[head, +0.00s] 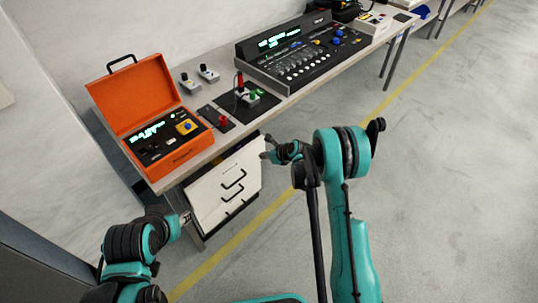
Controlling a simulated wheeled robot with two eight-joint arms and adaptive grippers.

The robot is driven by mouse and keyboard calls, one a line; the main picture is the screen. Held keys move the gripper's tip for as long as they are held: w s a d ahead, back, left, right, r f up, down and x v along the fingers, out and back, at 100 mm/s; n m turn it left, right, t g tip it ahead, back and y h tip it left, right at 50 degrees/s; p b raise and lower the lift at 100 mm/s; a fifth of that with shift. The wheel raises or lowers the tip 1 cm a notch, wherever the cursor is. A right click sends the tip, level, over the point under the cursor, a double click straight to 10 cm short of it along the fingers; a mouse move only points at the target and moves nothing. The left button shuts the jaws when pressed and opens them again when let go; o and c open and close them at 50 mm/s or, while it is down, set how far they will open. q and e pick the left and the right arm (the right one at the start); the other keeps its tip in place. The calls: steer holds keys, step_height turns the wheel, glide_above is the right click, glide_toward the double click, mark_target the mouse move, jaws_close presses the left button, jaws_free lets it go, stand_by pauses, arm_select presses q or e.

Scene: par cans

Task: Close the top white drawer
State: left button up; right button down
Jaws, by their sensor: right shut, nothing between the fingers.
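A white drawer unit (207,203) with dark handles stands under the workbench. The top white drawer (212,177) is at its upper end, just below the bench edge; its front looks roughly in line with the drawers below, and I cannot tell whether a small gap is left. My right gripper (267,155) is shut and empty, close to the right edge of the drawer unit; whether it touches is unclear. My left gripper (186,217) is by the lower left side of the unit, small and partly hidden by its own wrist, so its fingers are not clear.
The workbench (290,104) carries an open orange case (189,162), small switch boxes, a black panel with plugs and a large mixing console (300,60). A yellow line (262,217) runs along the grey floor. The floor to the right is clear.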

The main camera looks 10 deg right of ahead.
steer(key=w+a+f+b, duration=0.1)
steer(key=w, duration=0.1)
steer(key=w+a+f+b, duration=0.1)
steer(key=w+a+f, duration=0.2)
steer(key=w, duration=0.1)
steer(key=shift+a+f+b, duration=0.2)
steer(key=shift+b, duration=0.2)
steer(key=shift+w+a+r, duration=0.1)
steer(key=shift+w+a, duration=0.1)
steer(key=shift+w, duration=0.15)
